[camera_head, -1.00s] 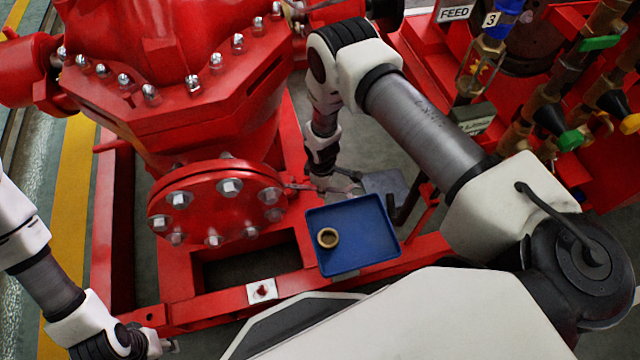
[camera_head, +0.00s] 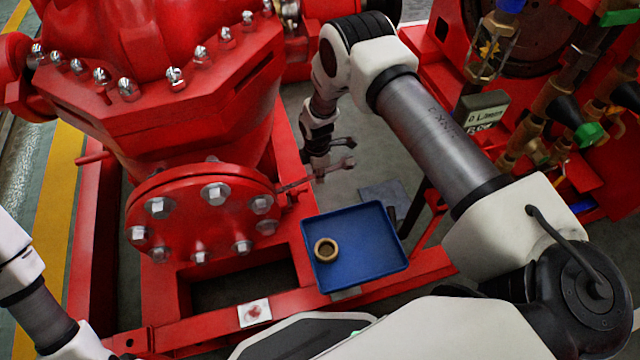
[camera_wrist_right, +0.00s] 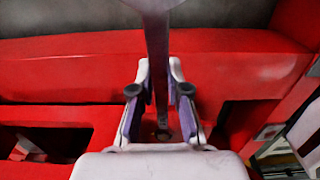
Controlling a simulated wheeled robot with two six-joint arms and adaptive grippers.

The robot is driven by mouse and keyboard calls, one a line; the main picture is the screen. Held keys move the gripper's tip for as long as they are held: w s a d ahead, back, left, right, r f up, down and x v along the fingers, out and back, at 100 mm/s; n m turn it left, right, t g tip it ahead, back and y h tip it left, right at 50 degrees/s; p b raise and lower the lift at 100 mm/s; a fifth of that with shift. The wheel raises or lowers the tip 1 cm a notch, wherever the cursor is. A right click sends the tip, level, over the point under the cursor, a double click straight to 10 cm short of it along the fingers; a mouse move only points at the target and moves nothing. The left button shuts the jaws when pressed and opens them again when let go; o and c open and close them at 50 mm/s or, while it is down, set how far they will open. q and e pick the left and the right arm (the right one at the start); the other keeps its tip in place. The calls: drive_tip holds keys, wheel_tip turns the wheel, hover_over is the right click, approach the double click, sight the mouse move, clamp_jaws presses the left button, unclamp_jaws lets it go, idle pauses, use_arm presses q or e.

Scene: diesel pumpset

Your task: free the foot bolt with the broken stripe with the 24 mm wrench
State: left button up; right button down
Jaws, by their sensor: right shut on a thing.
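My right gripper (camera_head: 318,172) is beside the round bolted flange, behind the blue tray. It is shut on a grey metal wrench (camera_head: 342,164), whose forked end points right. A thin length of it reaches left towards the flange. In the right wrist view the wrench shaft (camera_wrist_right: 157,50) stands between the two fingers of the gripper (camera_wrist_right: 160,108). A small dark round thing shows low between the fingers; I cannot tell what it is. I cannot make out a foot bolt with a broken stripe, nor the wrench's size marking. My left arm enters at lower left, its gripper cut off.
A blue tray (camera_head: 375,264) holding a brass ring (camera_head: 326,250) rests by the red frame rail (camera_head: 190,327). A white plate (camera_head: 255,313) with a red mark sits on that rail. The red flange (camera_head: 185,215) has several bolts. A grey plate (camera_head: 384,196) lies behind the tray.

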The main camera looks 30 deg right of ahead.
drive_tip(key=shift+r+p, duration=0.65)
drive_tip(key=shift+r, duration=0.1)
drive_tip(key=shift+s+r+p, duration=0.1)
drive_tip(key=shift+s+p, duration=0.1)
drive_tip(key=shift+p, duration=0.1)
drive_tip(key=s+a+m+p, duration=0.6)
drive_tip(key=s+a+m, duration=0.1)
drive_tip(key=s+m, duration=0.2)
drive_tip(key=shift+s+p, duration=0.35)
drive_tip(key=shift+s, duration=0.2)
